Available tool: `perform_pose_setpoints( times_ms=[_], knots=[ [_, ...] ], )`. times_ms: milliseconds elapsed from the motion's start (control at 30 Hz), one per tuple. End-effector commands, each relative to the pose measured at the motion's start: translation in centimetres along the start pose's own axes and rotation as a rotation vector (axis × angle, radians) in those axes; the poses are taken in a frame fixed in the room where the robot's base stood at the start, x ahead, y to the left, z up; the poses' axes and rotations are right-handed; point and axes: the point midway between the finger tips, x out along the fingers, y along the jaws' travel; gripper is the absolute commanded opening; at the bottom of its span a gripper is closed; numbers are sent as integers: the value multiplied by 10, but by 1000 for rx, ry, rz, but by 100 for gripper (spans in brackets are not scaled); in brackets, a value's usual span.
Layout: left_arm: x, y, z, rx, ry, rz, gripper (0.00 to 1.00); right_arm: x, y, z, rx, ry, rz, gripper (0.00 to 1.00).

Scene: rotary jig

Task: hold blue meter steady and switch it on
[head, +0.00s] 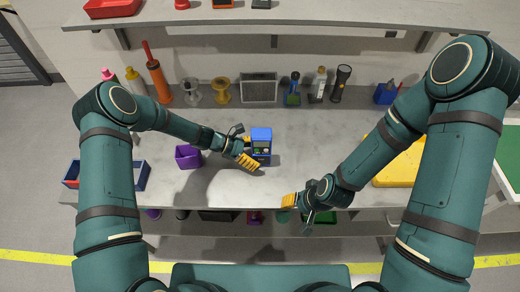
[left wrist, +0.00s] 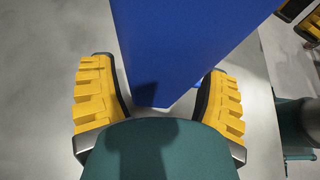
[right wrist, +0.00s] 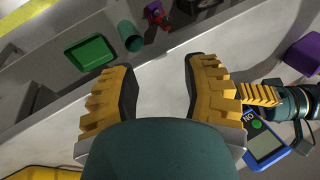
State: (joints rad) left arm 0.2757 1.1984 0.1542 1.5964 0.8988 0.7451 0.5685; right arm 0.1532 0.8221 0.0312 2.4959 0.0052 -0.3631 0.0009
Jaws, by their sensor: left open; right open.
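The blue meter (head: 261,134) stands on the grey bench near its middle. Its blue casing (left wrist: 190,40) fills the gap between the fingers in the left wrist view. My left gripper (head: 250,153) is open, with its yellow fingers on either side of the meter; whether they touch it I cannot tell. In the right wrist view the meter (right wrist: 265,148) shows a grey screen and a green button (right wrist: 256,122) beside a label that looks like "ON". My right gripper (head: 289,201) is open and empty near the bench's front edge, to the right of and nearer than the meter.
A purple bin (head: 188,157) stands left of the meter. A yellow case (head: 400,165) lies at the right. A green tray (right wrist: 90,52) sits below the front edge. Bench between my right gripper and the meter is clear.

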Motion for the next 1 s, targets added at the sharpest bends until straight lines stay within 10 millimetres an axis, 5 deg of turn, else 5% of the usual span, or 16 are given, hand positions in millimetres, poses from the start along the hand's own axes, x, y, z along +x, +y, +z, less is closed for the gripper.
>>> perform_pose_setpoints(
  times_ms=[467, 600, 733, 767, 900, 1000],
  knots=[
    [8, 0, 0, 0, 1, 0, 76, 5, 2, 0, 0, 1, 1, 47],
    [8, 0, 0, 0, 1, 0, 28, 5, 2, 0, 0, 1, 1, 47],
    [8, 0, 0, 0, 1, 0, 28, 5, 2, 0, 0, 1, 1, 47],
    [8, 0, 0, 0, 1, 0, 28, 5, 2, 0, 0, 1, 1, 42],
    [8, 0, 0, 0, 0, 0, 28, 5, 2, 0, 0, 1, 1, 0],
    [8, 0, 0, 0, 1, 0, 28, 5, 2, 0, 0, 0, 1, 0]
  ],
)
